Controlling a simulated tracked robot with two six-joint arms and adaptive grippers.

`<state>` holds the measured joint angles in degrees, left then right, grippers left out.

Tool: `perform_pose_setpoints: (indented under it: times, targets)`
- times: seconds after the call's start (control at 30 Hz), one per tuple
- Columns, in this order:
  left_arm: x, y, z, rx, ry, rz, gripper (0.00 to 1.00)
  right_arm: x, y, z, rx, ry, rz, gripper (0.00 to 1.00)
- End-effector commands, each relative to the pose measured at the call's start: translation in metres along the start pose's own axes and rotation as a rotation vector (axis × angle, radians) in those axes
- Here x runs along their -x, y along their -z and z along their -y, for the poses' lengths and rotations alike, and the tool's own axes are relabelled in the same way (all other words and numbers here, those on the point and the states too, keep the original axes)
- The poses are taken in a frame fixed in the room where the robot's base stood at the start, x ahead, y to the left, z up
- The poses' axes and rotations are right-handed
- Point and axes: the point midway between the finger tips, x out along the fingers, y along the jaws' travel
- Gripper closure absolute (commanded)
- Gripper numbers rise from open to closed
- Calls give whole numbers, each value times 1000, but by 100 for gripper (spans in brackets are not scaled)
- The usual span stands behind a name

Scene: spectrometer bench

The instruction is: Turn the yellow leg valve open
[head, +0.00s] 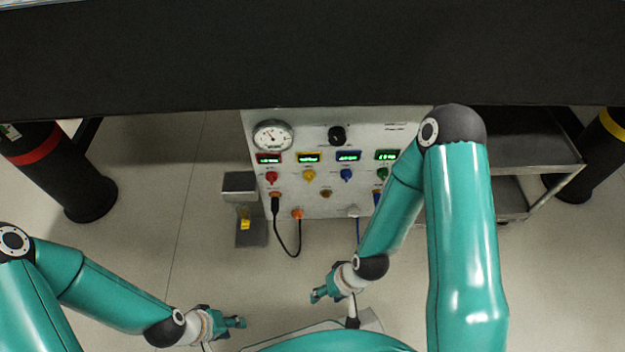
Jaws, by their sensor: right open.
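The yellow leg valve (309,176) is a small yellow knob on the white panel (325,207). It sits below a yellow-framed display (309,157), between the red knob (272,177) and the blue knob (346,174). My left gripper (238,322) is low in the head view, well below and left of the panel, apart from the valve. Its finger gap is too small to read. My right gripper (318,295) is open and empty, below the panel and apart from the valve. The yellow knob is in full view.
A dark shelf edge (210,60) spans the top. A round gauge (272,136) and black knob (337,135) are on the panel. A black cable (297,245) hangs below it. Dark cylinders stand at left (80,190) and right (590,160). My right arm hides the panel's right part.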

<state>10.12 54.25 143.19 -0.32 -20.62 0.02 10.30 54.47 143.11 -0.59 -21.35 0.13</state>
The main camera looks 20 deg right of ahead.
Motion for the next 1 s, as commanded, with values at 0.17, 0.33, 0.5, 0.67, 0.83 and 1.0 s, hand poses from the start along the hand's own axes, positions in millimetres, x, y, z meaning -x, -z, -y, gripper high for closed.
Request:
perform_pose_setpoints:
  times: [0.17, 0.33, 0.5, 0.67, 0.83, 1.0]
  targets:
    - [28, 0, -10, 0, 0, 0, 60, 8, 21, 6, -10, 23, -109, 44]
    - [74, 0, -27, 0, 0, -1, 60, 27, 60, 14, -51, 96, -355, 44]
    - [125, 0, -45, 0, 0, -1, 60, 67, 94, 25, -146, 221, -674, 44]
    - [160, -1, -58, 0, 0, -1, 60, 115, 106, 30, -264, 337, -945, 44]
    - [180, -1, -65, 0, 0, -1, 60, 151, 106, 26, -363, 413, -1132, 44]
    - [178, -1, -64, 0, 0, 0, 60, 160, 105, 22, -397, 438, -1199, 44]
